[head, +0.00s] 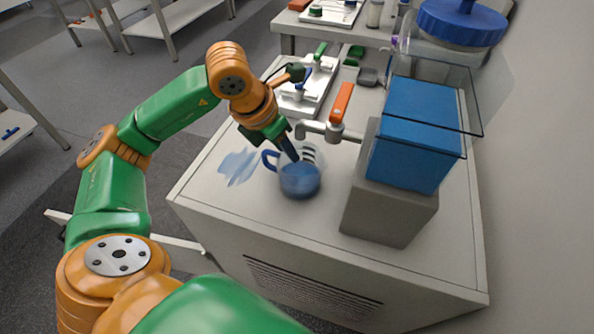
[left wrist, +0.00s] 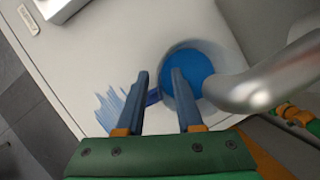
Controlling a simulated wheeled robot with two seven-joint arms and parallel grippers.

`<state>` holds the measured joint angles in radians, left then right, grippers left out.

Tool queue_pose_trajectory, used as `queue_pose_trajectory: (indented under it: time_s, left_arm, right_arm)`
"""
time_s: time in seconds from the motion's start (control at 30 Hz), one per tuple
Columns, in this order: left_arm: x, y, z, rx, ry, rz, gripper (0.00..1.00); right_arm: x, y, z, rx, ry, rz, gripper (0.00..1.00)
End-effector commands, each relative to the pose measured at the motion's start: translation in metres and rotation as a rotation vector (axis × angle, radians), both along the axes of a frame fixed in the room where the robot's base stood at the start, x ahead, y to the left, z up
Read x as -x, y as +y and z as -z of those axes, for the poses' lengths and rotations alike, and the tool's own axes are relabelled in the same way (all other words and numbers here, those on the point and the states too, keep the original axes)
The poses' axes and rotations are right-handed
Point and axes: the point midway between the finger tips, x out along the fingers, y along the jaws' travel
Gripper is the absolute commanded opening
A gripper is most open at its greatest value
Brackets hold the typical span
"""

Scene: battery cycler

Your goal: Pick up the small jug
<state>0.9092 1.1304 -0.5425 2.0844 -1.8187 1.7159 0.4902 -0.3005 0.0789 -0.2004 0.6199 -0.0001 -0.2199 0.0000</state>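The small jug (head: 300,180) is clear with blue liquid in it and stands upright on the white cabinet top, below the tap. Its dark blue handle (head: 269,160) points left. My left gripper (head: 290,148) reaches down at the jug's rim on the handle side. In the left wrist view the gripper (left wrist: 160,90) is open, its two fingers apart. The handle (left wrist: 153,97) shows between the fingers, and the right finger overlaps the jug's opening (left wrist: 190,68). I cannot tell whether either finger touches the jug. My right gripper is not in view.
A metal tap (head: 318,130) with an orange lever (head: 341,102) hangs close over the jug; its pipe (left wrist: 255,88) is right of the fingers. A blue tank on a grey block (head: 385,215) stands right. A blue spill (head: 238,166) lies left. The front cabinet top is clear.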

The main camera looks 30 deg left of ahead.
Motion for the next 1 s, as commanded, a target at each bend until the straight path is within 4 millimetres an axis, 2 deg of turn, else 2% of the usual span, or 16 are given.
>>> queue_pose_trajectory:
  time_s: [0.03,0.1,0.13,1.0]
  left_arm:
    - [-0.0001,0.0,-0.0001,0.0,0.0,0.0,0.2]
    - [0.0,-0.0001,-0.0002,0.0,0.0,0.0,0.01]
    - [0.0,-0.0001,-0.0002,0.0,0.0,0.0,0.0]
    - [0.0001,-0.0002,-0.0004,0.001,0.0,0.0,0.0]
  right_arm:
    - [-0.0001,-0.0001,0.0,0.0,0.0,0.0,0.44]
    - [-0.0001,-0.0001,0.0,0.0,0.0,0.0,0.44]
    - [-0.0001,-0.0001,0.0,0.0,0.0,0.0,0.44]
    - [-0.0005,-0.0007,0.0,0.001,0.0,0.0,0.44]
